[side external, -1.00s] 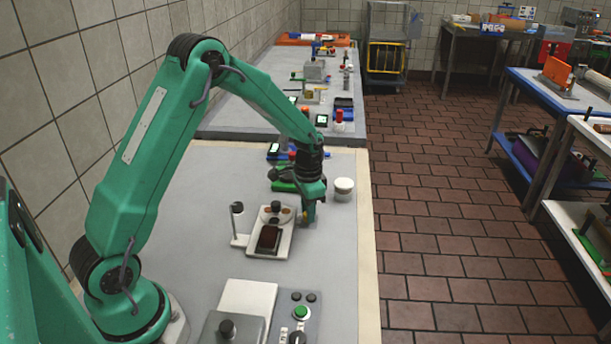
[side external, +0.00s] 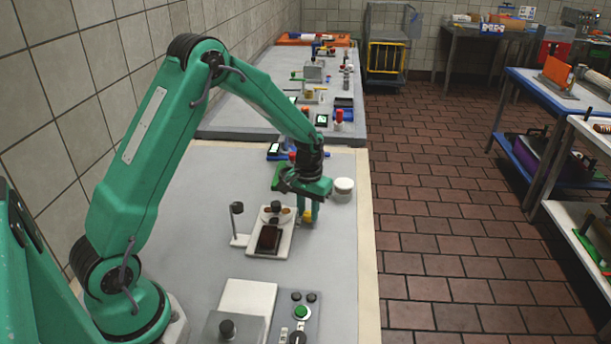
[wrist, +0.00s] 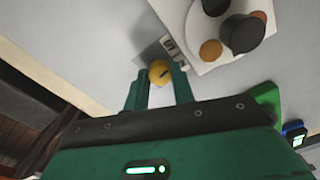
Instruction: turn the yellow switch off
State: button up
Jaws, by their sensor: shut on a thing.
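The yellow switch (wrist: 159,72) is a round yellow knob with a dark mark, beside the corner of a white plate-like fixture (wrist: 195,50). In the side view the yellow switch (side external: 307,215) sits at the right edge of that fixture, low on the bench. My gripper (wrist: 162,78) points down at it, with one green finger on each side of the knob. The fingers are shut on the yellow switch. In the side view my gripper (side external: 307,214) partly covers the knob. The switch's exact setting is hard to read.
The white fixture carries a dark brown block (side external: 268,238) and a black knob. A white round container (side external: 344,187) stands behind and right of my gripper. The bench's right edge is close.

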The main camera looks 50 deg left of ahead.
aim_at(308, 213)
jog(key=n, duration=0.4)
dwell(0.4)
jog(key=o, duration=1)
jog(key=shift+r, duration=3.9)
jog(key=shift+r, duration=0.1)
